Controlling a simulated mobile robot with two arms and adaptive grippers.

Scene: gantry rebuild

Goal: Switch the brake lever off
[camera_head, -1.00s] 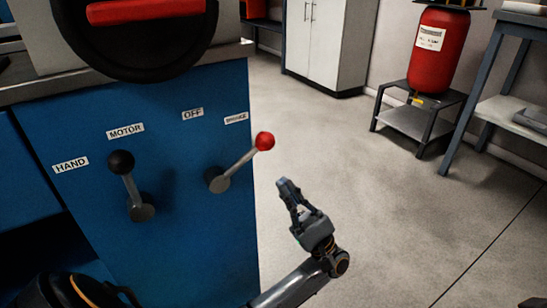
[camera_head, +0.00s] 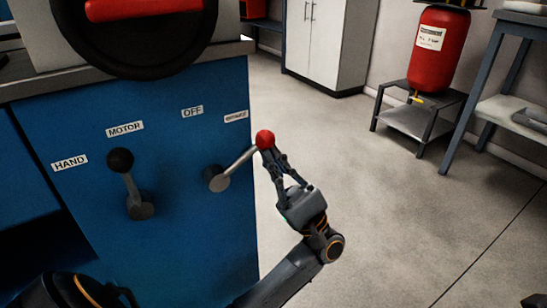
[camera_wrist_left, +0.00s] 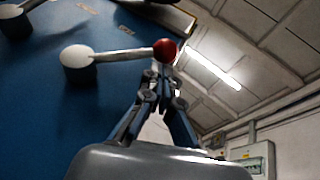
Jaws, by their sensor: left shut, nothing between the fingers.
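The brake lever has a red ball knob (camera_head: 265,139) on a grey rod and a round grey pivot (camera_head: 216,179) on the blue panel. It tilts up and right, toward the BRAKE label (camera_head: 236,116); the OFF label (camera_head: 192,111) is left of that. My left gripper (camera_head: 271,163) is shut and empty, its fingertips just below the knob on its right side. In the left wrist view, the red knob (camera_wrist_left: 165,48) stands just beyond the closed fingertips (camera_wrist_left: 164,76); whether they touch is unclear. My right gripper does not show.
A second lever with a black knob (camera_head: 120,160) stands left on the panel, near the MOTOR label (camera_head: 125,129) and HAND label (camera_head: 70,162). A black-rimmed wheel (camera_head: 135,60) is above. The floor (camera_head: 400,220) to the right is clear.

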